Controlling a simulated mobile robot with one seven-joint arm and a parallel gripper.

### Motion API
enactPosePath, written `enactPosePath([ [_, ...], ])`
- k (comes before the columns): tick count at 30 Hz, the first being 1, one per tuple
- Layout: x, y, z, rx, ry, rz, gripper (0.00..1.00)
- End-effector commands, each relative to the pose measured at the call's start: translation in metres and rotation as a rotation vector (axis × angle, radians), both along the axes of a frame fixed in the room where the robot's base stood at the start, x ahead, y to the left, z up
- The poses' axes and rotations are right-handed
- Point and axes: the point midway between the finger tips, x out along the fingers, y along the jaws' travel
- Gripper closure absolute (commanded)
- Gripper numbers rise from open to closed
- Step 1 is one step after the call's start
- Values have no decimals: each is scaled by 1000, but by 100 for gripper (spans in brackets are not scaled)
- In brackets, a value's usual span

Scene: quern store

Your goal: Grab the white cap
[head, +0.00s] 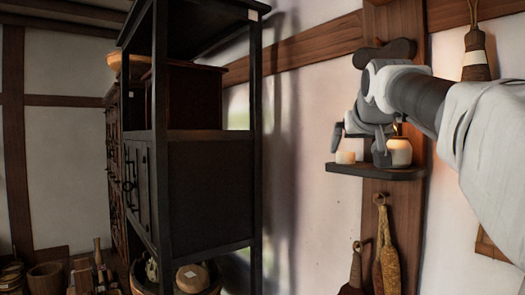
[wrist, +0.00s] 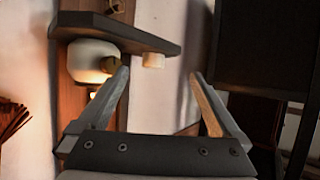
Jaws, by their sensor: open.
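The white cap (head: 346,157) is a small pale cylinder on the left end of a small dark wall shelf (head: 375,173) in the head view. In the wrist view, which shows the shelf upside down, the cap (wrist: 153,60) appears ahead, between the tips of the fingers. My gripper (head: 362,143) is above the shelf, with one finger left of the cap and the other at its right. In the wrist view my gripper (wrist: 158,78) is open and empty. The cap appears apart from both fingers.
A rounded white jar (head: 399,152) glows on the shelf right of the cap, close to my gripper; one finger partly overlaps it in the wrist view (wrist: 92,62). A tall dark cabinet (head: 205,190) stands left. White wall lies between cabinet and shelf.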

Motion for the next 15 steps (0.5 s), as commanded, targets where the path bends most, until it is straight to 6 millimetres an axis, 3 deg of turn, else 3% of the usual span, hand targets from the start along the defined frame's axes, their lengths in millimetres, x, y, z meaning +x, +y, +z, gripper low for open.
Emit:
enactPosePath([
  [3, 11, -10, 20, 1, -38, -12, 0],
  [6, 16, -14, 25, 2, -51, -16, 0],
  [10, 31, -17, 20, 3, -52, -17, 0],
  [15, 65, -24, 6, 3, -50, -15, 0],
])
